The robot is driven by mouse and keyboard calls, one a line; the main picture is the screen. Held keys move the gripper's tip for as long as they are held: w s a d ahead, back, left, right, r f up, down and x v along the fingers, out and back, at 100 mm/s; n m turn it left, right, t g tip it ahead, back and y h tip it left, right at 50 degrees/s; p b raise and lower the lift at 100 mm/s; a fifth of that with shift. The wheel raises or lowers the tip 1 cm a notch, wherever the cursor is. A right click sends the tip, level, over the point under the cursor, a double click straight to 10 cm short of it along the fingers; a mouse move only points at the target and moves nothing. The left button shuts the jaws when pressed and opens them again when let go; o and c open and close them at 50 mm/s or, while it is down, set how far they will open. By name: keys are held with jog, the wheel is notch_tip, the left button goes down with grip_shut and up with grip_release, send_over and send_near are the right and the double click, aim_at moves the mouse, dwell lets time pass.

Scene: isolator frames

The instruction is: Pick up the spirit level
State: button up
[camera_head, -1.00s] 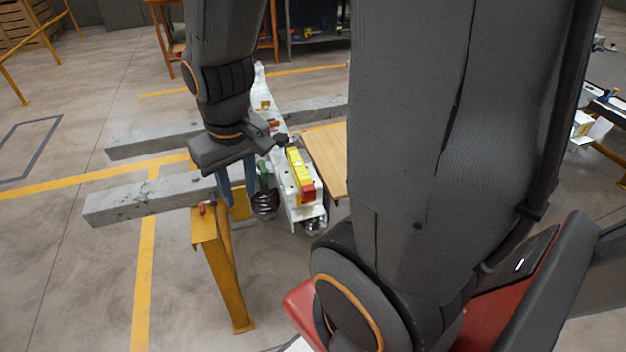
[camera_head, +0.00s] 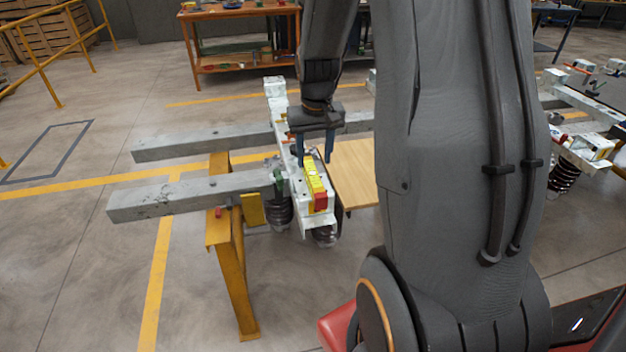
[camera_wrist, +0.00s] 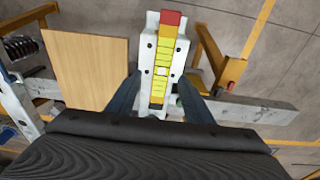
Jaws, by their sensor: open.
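The spirit level (camera_head: 318,184) is a yellow bar with a red end. It lies on a white metal beam (camera_head: 297,206) in the head view. In the wrist view the spirit level (camera_wrist: 163,62) runs upright in the picture, red end at the top, on the white beam (camera_wrist: 150,50). My gripper (camera_head: 316,158) is open over the level's far part. In the wrist view my gripper's two fingers (camera_wrist: 160,92) stand apart, one on each side of the beam and level. I cannot tell the height of the fingertips above the level.
A wooden board (camera_head: 352,172) lies just right of the beam. Concrete bars (camera_head: 165,198) and a yellow stand (camera_head: 232,270) are to the left. Black springs (camera_head: 279,210) hang under the beam's near end. A wooden workbench (camera_head: 240,40) stands behind.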

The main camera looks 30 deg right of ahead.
aim_at(313, 173)
jog(key=shift+w+f+p, duration=0.15)
jog(key=shift+f+p, duration=0.45)
jog(key=shift+f, duration=1.15)
jog(key=shift+w+f+p, duration=0.15)
jog(key=shift+f+p, duration=0.45)
jog(key=shift+f, duration=1.15)
grip_shut()
